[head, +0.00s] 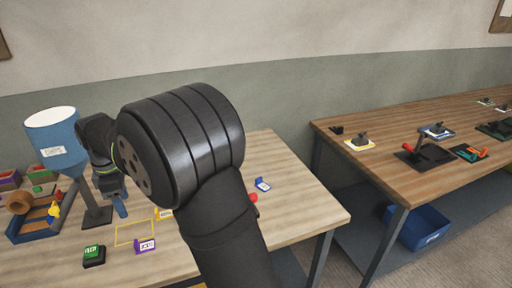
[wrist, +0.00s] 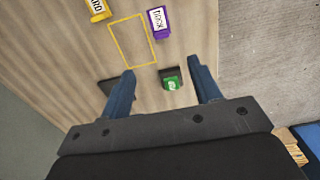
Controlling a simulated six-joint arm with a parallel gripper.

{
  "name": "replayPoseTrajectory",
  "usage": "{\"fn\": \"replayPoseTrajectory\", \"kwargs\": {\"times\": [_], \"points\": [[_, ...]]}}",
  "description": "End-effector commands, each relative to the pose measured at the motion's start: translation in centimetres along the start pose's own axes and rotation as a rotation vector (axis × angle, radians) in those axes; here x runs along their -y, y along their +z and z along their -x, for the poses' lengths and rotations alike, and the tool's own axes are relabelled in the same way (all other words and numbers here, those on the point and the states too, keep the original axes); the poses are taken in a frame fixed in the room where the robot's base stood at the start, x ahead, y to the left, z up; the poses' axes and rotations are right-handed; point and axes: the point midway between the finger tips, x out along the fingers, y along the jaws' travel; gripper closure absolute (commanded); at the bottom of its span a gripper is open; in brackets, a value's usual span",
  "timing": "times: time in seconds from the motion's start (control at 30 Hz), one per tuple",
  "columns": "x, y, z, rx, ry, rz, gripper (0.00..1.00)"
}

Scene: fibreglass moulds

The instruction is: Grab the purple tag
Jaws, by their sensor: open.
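The purple tag (head: 146,245) with a white label lies on the near part of the wooden table, beside a yellow outlined rectangle. In the wrist view the purple tag (wrist: 158,22) is at the top, beyond my fingertips and a little left of the middle of the gap between them. My gripper (wrist: 160,72) is open and empty, its two blue fingers spread apart. In the head view my gripper (head: 122,212) hangs over the left part of the table, to the left of the tag and apart from it.
The yellow outline (head: 135,232) is empty. A yellow tag (wrist: 98,8) lies past it. A green-topped black block (head: 94,255) sits left of the purple tag, a blue tag (head: 262,184) at right. A blue hopper (head: 58,145) and a bin (head: 35,222) stand at left.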

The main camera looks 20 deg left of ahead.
Motion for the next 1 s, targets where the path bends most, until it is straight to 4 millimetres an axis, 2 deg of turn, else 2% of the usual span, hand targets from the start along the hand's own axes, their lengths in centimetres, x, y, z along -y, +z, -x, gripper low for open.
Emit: {"fn": "replayPoseTrajectory", "kwargs": {"times": [0.03, 0.1, 0.47, 0.67, 1.0], "points": [[0.0, 0.0, 0.0, 0.0, 0.0, 0.0, 0.53], [0.0, 0.0, 0.0, 0.0, 0.0, 0.0, 0.65], [0.0, -0.1, 0.0, 0.0, 0.0, -0.043, 0.65], [0.1, -0.4, 0.3, 0.0, 0.0, -0.339, 0.65], [0.2, -1.1, 0.8, 0.0, 0.0, -1.047, 0.65]]}}
